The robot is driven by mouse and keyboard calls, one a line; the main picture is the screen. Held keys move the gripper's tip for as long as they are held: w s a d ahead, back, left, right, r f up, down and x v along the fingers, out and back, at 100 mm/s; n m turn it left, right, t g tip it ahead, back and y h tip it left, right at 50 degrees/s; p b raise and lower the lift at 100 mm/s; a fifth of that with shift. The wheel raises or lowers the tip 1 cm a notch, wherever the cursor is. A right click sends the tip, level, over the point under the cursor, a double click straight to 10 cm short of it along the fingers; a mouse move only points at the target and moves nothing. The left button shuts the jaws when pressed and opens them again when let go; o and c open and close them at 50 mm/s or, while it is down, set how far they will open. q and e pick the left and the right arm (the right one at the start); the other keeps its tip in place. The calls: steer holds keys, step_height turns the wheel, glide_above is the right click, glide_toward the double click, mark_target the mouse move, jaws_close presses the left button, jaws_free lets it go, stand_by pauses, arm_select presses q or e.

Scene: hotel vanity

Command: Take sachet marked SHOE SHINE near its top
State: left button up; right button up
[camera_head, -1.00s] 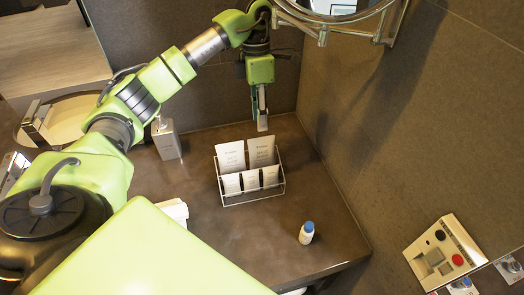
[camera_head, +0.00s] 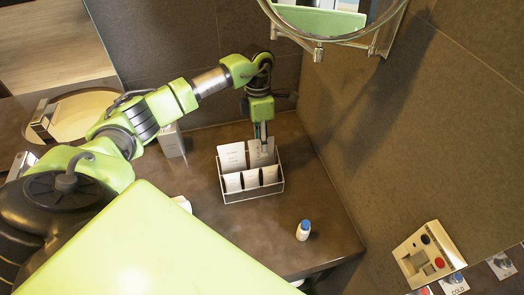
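A white wire rack (camera_head: 252,196) on the dark counter holds several pale sachets, with two taller ones at the back and smaller ones in front. The tall back right sachet (camera_head: 263,158) and the tall back left sachet (camera_head: 232,157) carry print too small to read surely, so I cannot tell which is marked SHOE SHINE. My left gripper (camera_head: 263,142) points down at the top of the back right sachet, its fingertips overlapping the upper edge. I cannot tell whether the fingers are open or closed on it. My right gripper is out of view.
A white bottle with a blue cap (camera_head: 304,230) stands on the counter (camera_head: 310,190) right of the rack. A pale dispenser (camera_head: 172,143) stands behind left, partly hidden by my arm. A mirror (camera_head: 325,18) hangs above; a wall panel (camera_head: 430,255) is at right.

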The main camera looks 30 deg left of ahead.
arm_select(q)
jaws_close()
steer(key=c, duration=0.9)
jaws_free()
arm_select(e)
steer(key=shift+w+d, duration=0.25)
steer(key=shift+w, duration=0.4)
arm_select(q)
steer(key=c, duration=0.9)
jaws_free()
